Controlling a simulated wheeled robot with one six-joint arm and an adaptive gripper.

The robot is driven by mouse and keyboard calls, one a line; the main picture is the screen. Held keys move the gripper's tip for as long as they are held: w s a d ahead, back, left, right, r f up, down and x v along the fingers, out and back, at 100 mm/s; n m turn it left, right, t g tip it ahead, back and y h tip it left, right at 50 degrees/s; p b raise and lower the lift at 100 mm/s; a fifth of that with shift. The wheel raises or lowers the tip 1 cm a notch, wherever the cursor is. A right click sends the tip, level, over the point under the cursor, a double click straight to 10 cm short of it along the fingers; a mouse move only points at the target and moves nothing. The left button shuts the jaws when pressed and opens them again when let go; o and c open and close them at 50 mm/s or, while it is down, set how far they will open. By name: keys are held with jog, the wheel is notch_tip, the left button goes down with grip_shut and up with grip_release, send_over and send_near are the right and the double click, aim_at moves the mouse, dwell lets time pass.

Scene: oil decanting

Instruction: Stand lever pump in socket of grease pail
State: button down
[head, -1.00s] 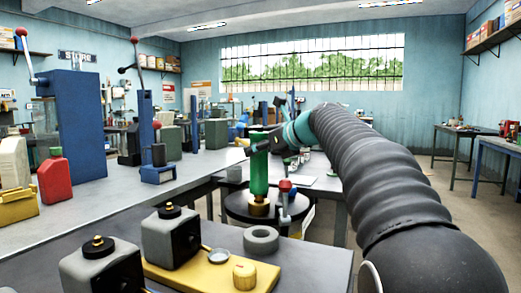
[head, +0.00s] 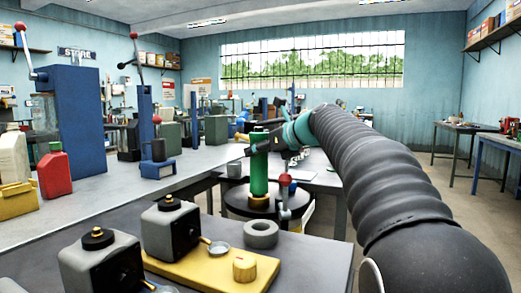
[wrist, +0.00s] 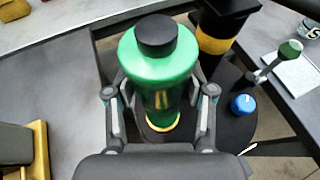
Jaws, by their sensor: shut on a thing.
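The lever pump, a green cylinder (head: 259,172) with a dark cap, stands upright over the dark round lid of the grease pail (head: 236,201). Its lower end meets a brass ring, the socket (head: 259,202), on that lid. I cannot tell how deep it sits in the ring. In the wrist view the green pump (wrist: 160,62) is between the two fingers of my gripper (wrist: 160,108), shut on its body. The yellow ring (wrist: 172,124) shows at its foot, above the black lid (wrist: 225,122). In the head view my gripper (head: 266,145) is partly hidden behind the pump.
A red-knobbed lever (head: 285,180) stands just right of the pump. Grey boxes on a yellow base (head: 215,265) and a grey ring (head: 261,234) occupy the near bench. A long bench stands at left.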

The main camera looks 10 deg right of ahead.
jog(key=shift+f, duration=0.3)
jog(key=shift+c, duration=1.6)
grip_release()
